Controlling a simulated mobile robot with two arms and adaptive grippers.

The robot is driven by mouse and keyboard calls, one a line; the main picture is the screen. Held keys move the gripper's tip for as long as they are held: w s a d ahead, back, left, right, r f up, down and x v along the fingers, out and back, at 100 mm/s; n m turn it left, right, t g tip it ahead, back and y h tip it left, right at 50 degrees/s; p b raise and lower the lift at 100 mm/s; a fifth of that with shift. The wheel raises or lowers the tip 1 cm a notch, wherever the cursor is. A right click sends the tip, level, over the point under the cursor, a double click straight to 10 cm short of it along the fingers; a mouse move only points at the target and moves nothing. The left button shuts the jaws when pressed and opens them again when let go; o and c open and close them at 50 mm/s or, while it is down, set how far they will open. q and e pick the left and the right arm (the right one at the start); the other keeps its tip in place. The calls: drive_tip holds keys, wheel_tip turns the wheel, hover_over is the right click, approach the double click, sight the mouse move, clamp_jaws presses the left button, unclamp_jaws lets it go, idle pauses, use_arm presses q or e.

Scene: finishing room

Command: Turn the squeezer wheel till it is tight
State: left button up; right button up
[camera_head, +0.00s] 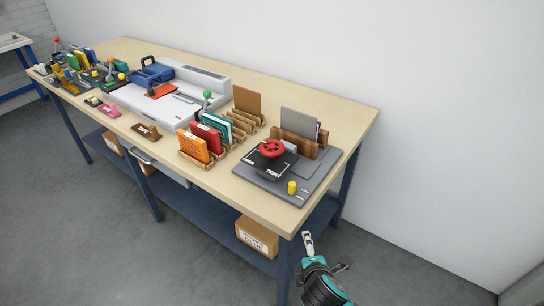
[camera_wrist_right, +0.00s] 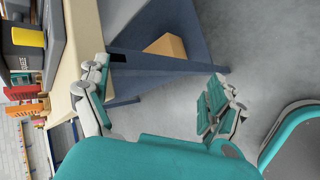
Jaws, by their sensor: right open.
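The squeezer wheel (camera_head: 272,149) is red and round, on top of a dark block marked "TIGHT" on a grey base plate (camera_head: 284,184). It sits near the right end of the wooden bench. In the head view my right gripper (camera_head: 308,243) is low at the bottom, off the bench's near right corner and apart from the wheel. In the right wrist view my right gripper (camera_wrist_right: 160,100) is open and empty, its teal and grey fingers wide apart. The wheel is not clearly visible in that view. My left gripper is not in view.
A wooden holder (camera_head: 310,143) stands behind the wheel. Colored books (camera_head: 205,138) stand to its left. The bench corner (camera_head: 290,232) is close to my right gripper.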

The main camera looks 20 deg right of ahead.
drive_tip(key=w+r+n+t, duration=0.4)
drive_tip(key=r+n, duration=0.3)
drive_tip(key=r, duration=0.3)
drive_tip(key=n+t, duration=0.5)
drive_tip(key=n, duration=0.6)
approach(274, 155)
drive_tip(key=shift+y, duration=0.4)
drive_tip(key=w, duration=0.4)
drive_tip(key=w+d, duration=0.1)
drive_tip(key=w, duration=0.3)
drive_tip(key=w+d, duration=0.1)
drive_tip(key=w, duration=0.3)
drive_tip(key=shift+w+r, duration=0.15)
drive_tip(key=shift+w, duration=0.1)
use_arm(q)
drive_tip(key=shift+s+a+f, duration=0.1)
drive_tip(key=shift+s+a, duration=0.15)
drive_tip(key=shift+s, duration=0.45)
use_arm(e)
drive_tip(key=c, duration=1.2)
